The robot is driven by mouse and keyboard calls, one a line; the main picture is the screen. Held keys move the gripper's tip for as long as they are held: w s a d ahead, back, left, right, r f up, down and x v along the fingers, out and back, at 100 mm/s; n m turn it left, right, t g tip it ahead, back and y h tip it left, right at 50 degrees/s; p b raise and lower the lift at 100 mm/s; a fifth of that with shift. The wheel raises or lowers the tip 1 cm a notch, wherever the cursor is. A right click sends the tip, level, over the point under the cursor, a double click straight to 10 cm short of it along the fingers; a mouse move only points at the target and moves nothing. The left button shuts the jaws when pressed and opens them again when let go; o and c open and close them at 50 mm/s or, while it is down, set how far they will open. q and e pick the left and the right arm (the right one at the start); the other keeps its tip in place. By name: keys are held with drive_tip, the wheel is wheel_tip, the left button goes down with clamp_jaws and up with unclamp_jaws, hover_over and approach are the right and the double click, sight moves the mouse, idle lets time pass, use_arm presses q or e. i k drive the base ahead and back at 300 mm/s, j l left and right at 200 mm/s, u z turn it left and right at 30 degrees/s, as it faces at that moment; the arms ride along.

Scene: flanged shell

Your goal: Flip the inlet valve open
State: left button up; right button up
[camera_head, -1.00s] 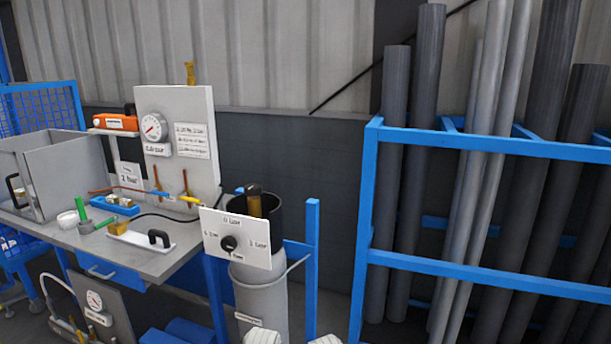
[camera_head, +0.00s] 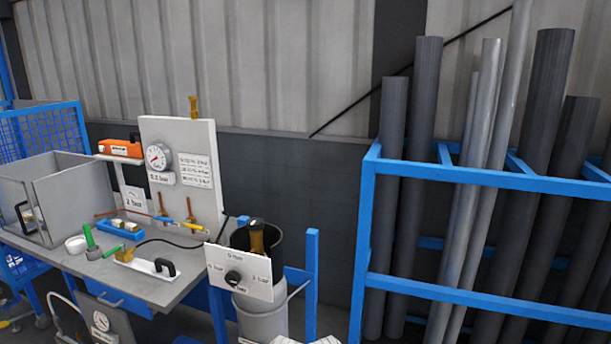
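A white upright panel (camera_head: 180,132) stands at the back of the grey workbench (camera_head: 150,285). It carries a round gauge (camera_head: 158,157) and a printed text card (camera_head: 196,170). Low on the panel is a small valve-like fitting with a yellow lever (camera_head: 193,226), lying roughly level and tilted down to the right. I cannot read a label naming it the inlet valve. Neither of my grippers can be made out, so nothing is seen touching the lever.
A white plate with a black knob (camera_head: 238,279) stands in front of a dark cylinder at the bench's right. An open grey box (camera_head: 60,190), a blue tray (camera_head: 120,229) and a black-handled white tool (camera_head: 146,262) are on the bench. A blue pipe rack (camera_head: 480,178) fills the right side.

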sight(158, 216)
drive_tip(key=i+j+z, duration=0.25)
drive_tip(key=j, duration=0.8)
drive_tip(key=j+z, duration=0.25)
drive_tip(key=j, duration=0.8)
drive_tip(key=k, duration=0.05)
